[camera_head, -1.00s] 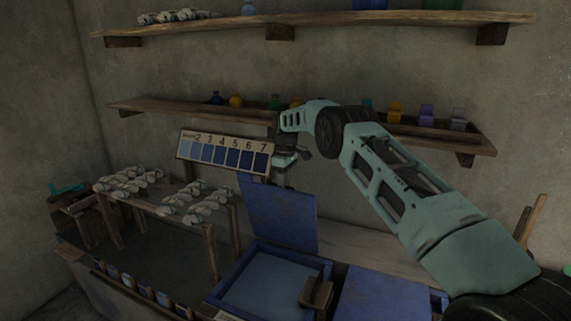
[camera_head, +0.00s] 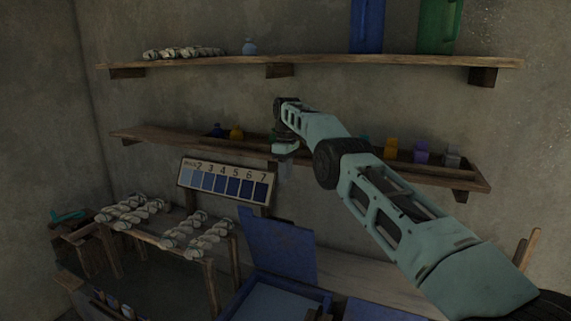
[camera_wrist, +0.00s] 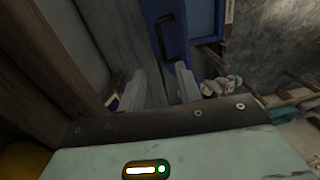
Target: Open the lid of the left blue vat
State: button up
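The left blue vat (camera_head: 328,303) is at the bottom of the head view, cut off by the picture edge, and I can see into its pale blue inside. Its blue lid (camera_head: 280,248) stands up at the vat's back edge, tilted slightly back. My gripper (camera_head: 286,170) is above the lid, near the middle shelf, and apart from the lid. In the wrist view the two pale fingertips (camera_wrist: 160,88) are spread with nothing between them. A blue panel with a dark handle (camera_wrist: 163,33) shows beyond them.
A numbered colour board (camera_head: 222,182) stands left of the lid. A rack with white yarn skeins (camera_head: 190,235) is at the left. The middle shelf (camera_head: 160,137) with small coloured bottles runs close behind my arm. A second blue lid (camera_head: 375,310) lies flat at the right.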

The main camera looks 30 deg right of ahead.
jog(key=shift+r, duration=0.2)
jog(key=c, duration=0.5)
jog(key=shift+w+a+f+n, duration=0.1)
jog(key=shift+a+f+n, duration=0.1)
jog(key=shift+n, duration=0.1)
grip_shut()
jog(key=s+a+f+n+t+h+b, duration=0.25)
jog(key=a+n+b, duration=0.2)
jog(key=n, duration=0.45)
jog(key=s+a+f+n+t+h+b, duration=0.1)
jog(key=a+f+n+h+b, duration=0.3)
jog(key=n, duration=0.4)
jog(key=shift+y, duration=0.65)
jog(key=p+x, duration=0.2)
jog(key=x, duration=0.7)
jog(key=shift+w+d+f, duration=0.1)
jog(key=shift+d+f, duration=0.15)
jog(key=shift+d, duration=0.05)
